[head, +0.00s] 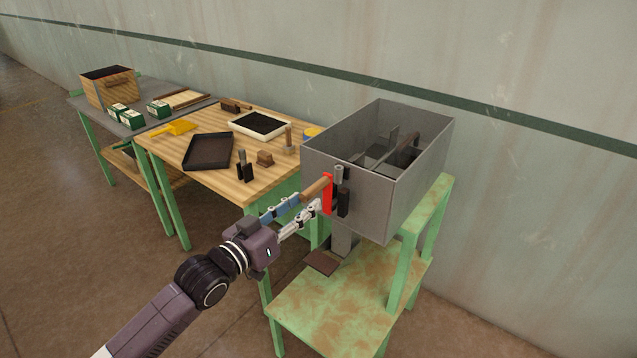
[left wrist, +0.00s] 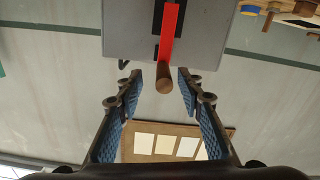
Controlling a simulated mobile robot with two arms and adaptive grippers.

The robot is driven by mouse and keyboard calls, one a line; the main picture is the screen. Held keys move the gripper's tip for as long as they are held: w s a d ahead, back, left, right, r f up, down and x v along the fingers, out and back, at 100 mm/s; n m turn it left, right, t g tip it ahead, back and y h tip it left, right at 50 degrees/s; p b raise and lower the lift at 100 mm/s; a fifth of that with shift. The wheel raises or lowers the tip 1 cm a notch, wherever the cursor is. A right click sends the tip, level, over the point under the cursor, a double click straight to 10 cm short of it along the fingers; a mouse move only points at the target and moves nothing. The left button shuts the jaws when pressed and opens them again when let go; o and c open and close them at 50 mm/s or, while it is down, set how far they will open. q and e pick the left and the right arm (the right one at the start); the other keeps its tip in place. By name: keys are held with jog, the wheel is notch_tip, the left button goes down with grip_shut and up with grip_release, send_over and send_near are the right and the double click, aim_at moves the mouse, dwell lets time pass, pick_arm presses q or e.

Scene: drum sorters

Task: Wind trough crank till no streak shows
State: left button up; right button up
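The grey metal trough (head: 345,175) stands on a green stand at the right in the head view. Its crank has a red arm (head: 327,197) on the front wall and a wooden handle (head: 315,188) pointing toward me. My left gripper (head: 309,201) is open at the handle. In the left wrist view the handle (left wrist: 163,78) sits between the open fingertips (left wrist: 160,80), with gaps on both sides. Dark paddles (head: 385,150) show inside the trough; its floor is mostly hidden, and I cannot make out a streak. My right gripper is not in view.
A wooden-topped table (head: 215,178) left of the trough holds a black tray (head: 208,151), a white-framed tray (head: 260,124) and small tools. A farther table carries a wooden box (head: 108,92) and green cartons. A wall stands close behind.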

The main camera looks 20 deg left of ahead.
aim_at(320, 184)
pick_arm(q)
jog(key=shift+w+a+r, duration=0.1)
jog(key=shift+w+r, duration=0.1)
jog(key=shift+r, duration=0.25)
jog(key=shift+w+r, duration=0.1)
jog(key=shift+w, duration=0.2)
jog(key=p+x, duration=0.1)
jog(key=x, duration=0.5)
jog(key=shift+r, duration=0.1)
jog(key=shift+w, duration=0.7)
jog(key=shift+c, duration=0.6)
grip_shut()
